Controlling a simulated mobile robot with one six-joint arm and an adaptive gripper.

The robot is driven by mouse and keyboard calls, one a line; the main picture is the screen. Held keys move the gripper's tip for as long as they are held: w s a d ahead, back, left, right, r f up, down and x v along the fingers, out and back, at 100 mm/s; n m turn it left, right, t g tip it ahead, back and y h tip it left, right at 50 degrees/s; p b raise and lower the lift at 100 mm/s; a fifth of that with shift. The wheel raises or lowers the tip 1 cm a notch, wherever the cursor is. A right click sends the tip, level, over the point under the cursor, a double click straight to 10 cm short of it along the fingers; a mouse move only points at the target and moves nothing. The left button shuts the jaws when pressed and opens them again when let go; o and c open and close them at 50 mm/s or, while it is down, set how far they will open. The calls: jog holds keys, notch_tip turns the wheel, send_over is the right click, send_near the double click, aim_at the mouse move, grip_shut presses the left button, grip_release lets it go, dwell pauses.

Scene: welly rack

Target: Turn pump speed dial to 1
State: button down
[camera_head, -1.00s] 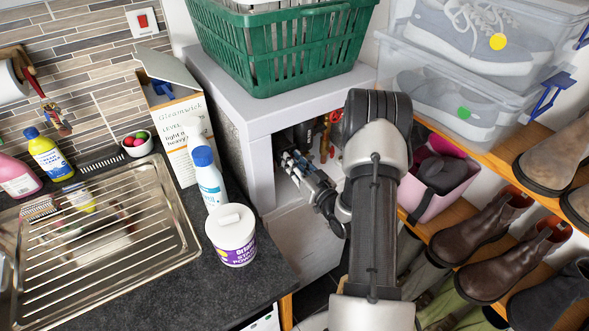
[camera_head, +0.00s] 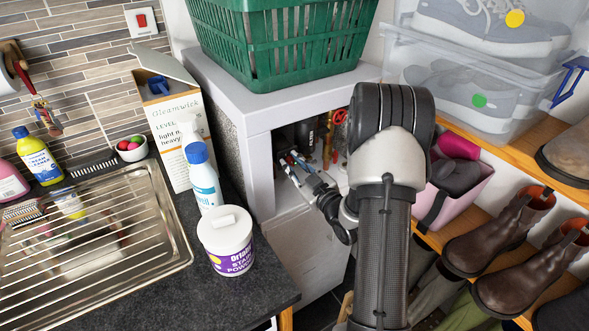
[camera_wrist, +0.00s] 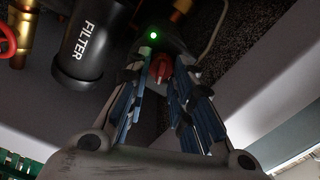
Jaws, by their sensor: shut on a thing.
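The red pump speed dial (camera_wrist: 161,68) shows in the wrist view on a dark pump housing, just below a lit green light (camera_wrist: 153,35). My gripper (camera_wrist: 160,78) reaches it with its blue-padded fingers on either side, shut on the dial. The dial's markings and setting cannot be read. In the head view my gripper (camera_head: 285,160) is inside the open front of the light grey cabinet (camera_head: 262,190). The dial cannot be made out in that view.
A black cylinder marked FILTER (camera_wrist: 92,42) and brass pipes stand close to my gripper. A green basket (camera_head: 285,45) sits on the cabinet. A pink bin (camera_head: 455,190) and boot shelves lie right of my arm; a sink (camera_head: 100,245) is left.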

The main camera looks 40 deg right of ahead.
dwell(0.4)
jog(key=c, duration=1.4)
grip_release()
jog(key=shift+c, duration=0.2)
jog(key=s, duration=1.2)
jog(key=shift+a, duration=0.35)
